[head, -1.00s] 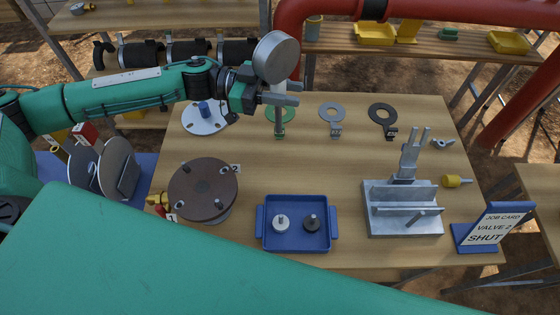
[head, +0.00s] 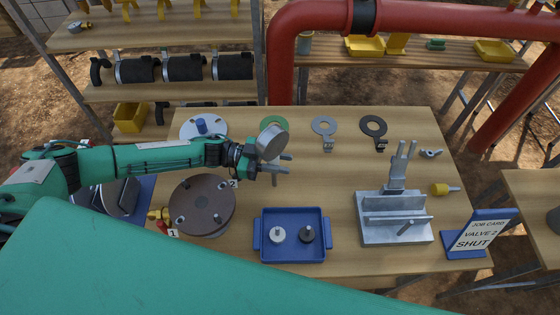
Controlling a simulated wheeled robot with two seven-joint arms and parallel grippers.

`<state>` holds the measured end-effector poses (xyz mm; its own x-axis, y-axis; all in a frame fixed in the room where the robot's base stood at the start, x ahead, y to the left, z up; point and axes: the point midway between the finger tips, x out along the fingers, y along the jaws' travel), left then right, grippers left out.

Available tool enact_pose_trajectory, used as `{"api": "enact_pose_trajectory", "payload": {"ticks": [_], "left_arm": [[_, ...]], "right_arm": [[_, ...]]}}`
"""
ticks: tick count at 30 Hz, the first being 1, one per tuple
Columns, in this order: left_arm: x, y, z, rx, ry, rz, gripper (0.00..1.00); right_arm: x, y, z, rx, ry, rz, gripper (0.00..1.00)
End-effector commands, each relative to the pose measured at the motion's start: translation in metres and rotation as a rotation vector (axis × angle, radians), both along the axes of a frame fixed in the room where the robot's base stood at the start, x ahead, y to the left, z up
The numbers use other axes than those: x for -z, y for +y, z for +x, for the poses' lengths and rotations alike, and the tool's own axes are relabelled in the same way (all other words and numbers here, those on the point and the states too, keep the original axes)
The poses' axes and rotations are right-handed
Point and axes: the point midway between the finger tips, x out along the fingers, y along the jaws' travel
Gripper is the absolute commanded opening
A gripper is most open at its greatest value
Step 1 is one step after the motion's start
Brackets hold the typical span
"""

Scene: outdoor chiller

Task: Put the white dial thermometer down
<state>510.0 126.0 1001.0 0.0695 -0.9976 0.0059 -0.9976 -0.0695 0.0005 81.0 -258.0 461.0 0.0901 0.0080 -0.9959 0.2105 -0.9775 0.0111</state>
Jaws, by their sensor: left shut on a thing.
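The dial thermometer (head: 271,142) shows as a round, pale grey head, tilted, above the rear middle of the wooden table. My left gripper (head: 281,168) is shut on it just below the head. The fingers hide part of it, and I cannot tell whether its lower end touches the table. The gripper is right of the brown round flange (head: 203,203) and behind the blue tray (head: 263,217). My right gripper is not in view.
Green, grey (head: 324,126) and black (head: 373,127) rings lie along the back. A white flange (head: 188,131) is at the back left. A metal stand (head: 393,228) and job card (head: 480,233) are on the right. Bare wood shows between tray and rings.

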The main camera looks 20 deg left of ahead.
Motion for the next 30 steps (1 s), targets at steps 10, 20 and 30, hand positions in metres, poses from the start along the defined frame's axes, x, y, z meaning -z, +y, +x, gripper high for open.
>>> {"api": "enact_pose_trajectory", "payload": {"ticks": [10,20,30], "left_arm": [[0.0081,0.0001,0.0000,0.000,-0.001,-0.001,0.00],[0.0118,0.0001,0.0000,0.000,-0.001,0.000,0.50],[0.0094,0.0038,-0.0002,-0.001,-0.001,0.001,0.50]], "right_arm": [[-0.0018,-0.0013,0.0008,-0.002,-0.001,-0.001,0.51],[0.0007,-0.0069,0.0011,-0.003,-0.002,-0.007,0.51],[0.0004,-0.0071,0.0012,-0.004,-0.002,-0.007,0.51]]}}
